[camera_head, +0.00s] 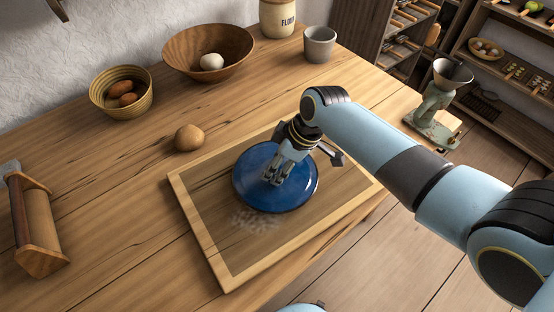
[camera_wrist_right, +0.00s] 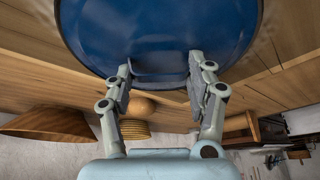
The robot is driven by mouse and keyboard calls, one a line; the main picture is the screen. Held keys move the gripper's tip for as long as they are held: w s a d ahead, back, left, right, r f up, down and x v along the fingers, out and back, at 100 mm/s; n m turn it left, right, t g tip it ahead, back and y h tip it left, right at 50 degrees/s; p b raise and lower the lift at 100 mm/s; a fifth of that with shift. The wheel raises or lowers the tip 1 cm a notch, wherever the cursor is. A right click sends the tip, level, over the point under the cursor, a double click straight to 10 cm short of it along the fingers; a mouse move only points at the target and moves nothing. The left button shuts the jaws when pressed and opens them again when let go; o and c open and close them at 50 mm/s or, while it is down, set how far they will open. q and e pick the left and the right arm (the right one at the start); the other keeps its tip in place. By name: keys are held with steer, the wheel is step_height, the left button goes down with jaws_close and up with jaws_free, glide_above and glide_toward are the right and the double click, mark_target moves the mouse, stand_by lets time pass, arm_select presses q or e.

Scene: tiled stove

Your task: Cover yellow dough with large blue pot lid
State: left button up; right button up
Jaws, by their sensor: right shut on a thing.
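The large blue pot lid (camera_head: 251,190) is over the wooden board, lying on it or just above it; I cannot tell which. It fills the top of the right wrist view (camera_wrist_right: 160,35). My right gripper (camera_head: 275,177) is shut on the lid's handle, with a finger on either side of it in the wrist view (camera_wrist_right: 158,82). No yellow dough shows; whatever is under the lid is hidden. A tan ball (camera_head: 188,138) rests on the table outside the board. My left gripper is not in view.
The framed board (camera_head: 226,258) bears a patch of flour near the lid. Behind stand a basket (camera_head: 102,105), a brown bowl (camera_head: 184,62) with a white ball, a grey cup (camera_head: 319,46) and a flour jar (camera_head: 279,20). A wooden holder (camera_head: 41,228) stands left.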

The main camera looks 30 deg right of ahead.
steer(key=o, duration=1.5)
steer(key=shift+o, duration=0.2)
steer(key=shift+f, duration=0.1)
steer(key=v, duration=1.2)
